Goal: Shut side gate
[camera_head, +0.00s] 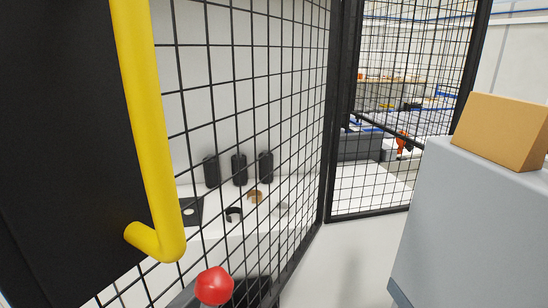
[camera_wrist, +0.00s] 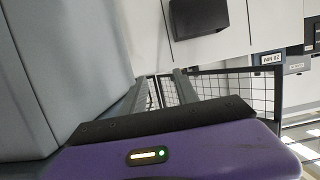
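A black wire-mesh panel with a black plate and a bent yellow handle (camera_head: 145,120) fills the left of the head view, very close. I take this to be the side gate (camera_head: 290,130). Its far edge is near a dark post (camera_head: 327,150), where another mesh panel (camera_head: 400,110) stands at an angle; whether the two are joined or apart is unclear. Mesh also shows in the wrist view (camera_wrist: 240,90), low and far off.
A grey cabinet (camera_head: 455,220) with an orange-brown box (camera_head: 503,130) on top stands at the right. Pale floor (camera_head: 350,265) lies between it and the mesh. Black cylinders (camera_head: 239,168) stand behind the mesh. A red ball (camera_head: 214,286) is at the bottom.

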